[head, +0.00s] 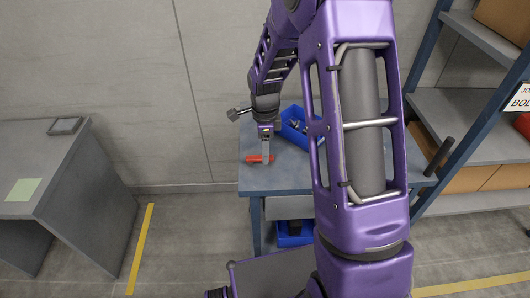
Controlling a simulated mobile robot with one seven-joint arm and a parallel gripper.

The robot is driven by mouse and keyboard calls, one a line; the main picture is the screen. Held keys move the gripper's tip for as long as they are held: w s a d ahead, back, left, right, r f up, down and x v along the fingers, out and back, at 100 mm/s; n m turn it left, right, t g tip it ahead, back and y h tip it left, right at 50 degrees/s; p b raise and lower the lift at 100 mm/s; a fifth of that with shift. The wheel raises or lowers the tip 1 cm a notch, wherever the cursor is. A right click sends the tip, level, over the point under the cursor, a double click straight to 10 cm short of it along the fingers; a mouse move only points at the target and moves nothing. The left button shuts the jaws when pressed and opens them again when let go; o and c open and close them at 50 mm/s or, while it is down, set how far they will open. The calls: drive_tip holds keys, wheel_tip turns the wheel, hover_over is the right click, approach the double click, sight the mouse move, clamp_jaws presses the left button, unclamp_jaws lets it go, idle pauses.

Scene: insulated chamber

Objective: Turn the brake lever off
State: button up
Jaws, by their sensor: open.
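A small red-orange bar (254,159), possibly the brake lever, lies level at the left end of a blue-grey workbench (285,180). A dark, slanted rod with a thick grip (439,156) stands at the bench's right end. I cannot tell for sure which of these is the brake lever. My gripper (266,160) points down at the red-orange bar and overlaps its middle in the picture. Its jaws are open, seen nearly edge-on. I cannot tell whether they touch the bar or straddle it.
A blue bin (294,113) with small parts stands on the bench behind my gripper. Another blue bin (283,240) sits below. Shelving with cardboard boxes (509,178) is at the right. A grey desk (50,160) stands at the left, with clear floor between. My arm hides the bench's middle.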

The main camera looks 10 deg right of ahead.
drive_tip(key=shift+f, duration=0.7)
clamp_jaws()
idle(1.0)
